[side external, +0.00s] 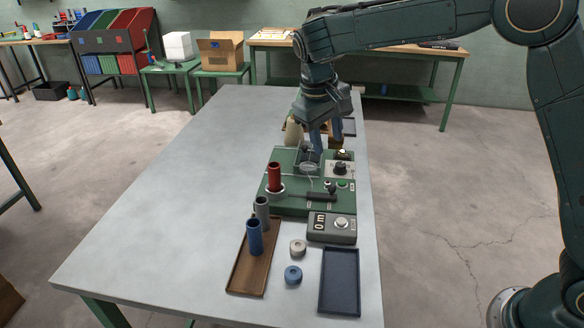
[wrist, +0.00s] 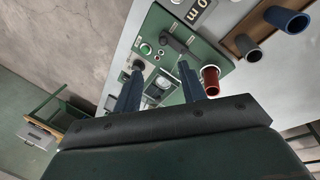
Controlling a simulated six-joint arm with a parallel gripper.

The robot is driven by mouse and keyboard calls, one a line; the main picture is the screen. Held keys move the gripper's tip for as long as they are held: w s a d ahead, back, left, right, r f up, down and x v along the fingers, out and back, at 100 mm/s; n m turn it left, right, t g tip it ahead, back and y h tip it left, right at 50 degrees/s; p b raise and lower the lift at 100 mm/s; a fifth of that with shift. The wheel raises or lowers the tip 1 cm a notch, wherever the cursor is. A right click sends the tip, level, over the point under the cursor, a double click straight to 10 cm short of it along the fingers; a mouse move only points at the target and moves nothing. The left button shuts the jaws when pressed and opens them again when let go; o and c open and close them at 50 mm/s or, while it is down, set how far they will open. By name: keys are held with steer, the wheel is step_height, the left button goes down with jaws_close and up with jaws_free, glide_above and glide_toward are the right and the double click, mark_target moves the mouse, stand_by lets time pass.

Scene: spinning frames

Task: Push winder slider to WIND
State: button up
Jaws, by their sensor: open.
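The green winder (side external: 296,205) stands on the table below my gripper. A dark slotted bar (side external: 322,196), which looks like the slider track, lies on its top; it also shows in the wrist view (wrist: 173,43). Labels by it are too small to read. A red spool (side external: 274,177) stands upright on the winder's left; the wrist view shows it beside the right finger (wrist: 210,80). My gripper (side external: 325,154) is open, pointing down over the far part of the winder. In the wrist view its fingers (wrist: 160,70) are apart with nothing visibly held between them.
A counter box (side external: 331,228) sits at the winder's near side. A brown tray (side external: 244,284) with blue and grey tubes, two small rings (side external: 293,275) and an empty dark tray (side external: 340,283) lie nearer. The table's left side (side external: 170,200) is clear.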

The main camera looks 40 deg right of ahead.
mark_target(331, 187)
steer(key=shift+w+a+f, duration=0.25)
steer(key=shift+w+f, duration=0.1)
steer(key=shift+f, duration=0.1)
steer(key=x, duration=1.3)
steer(key=shift+s+d+f, duration=0.1)
steer(key=shift+s+f, duration=0.05)
steer(key=shift+f, duration=0.2)
steer(key=shift+c, duration=0.2)
jaws_close()
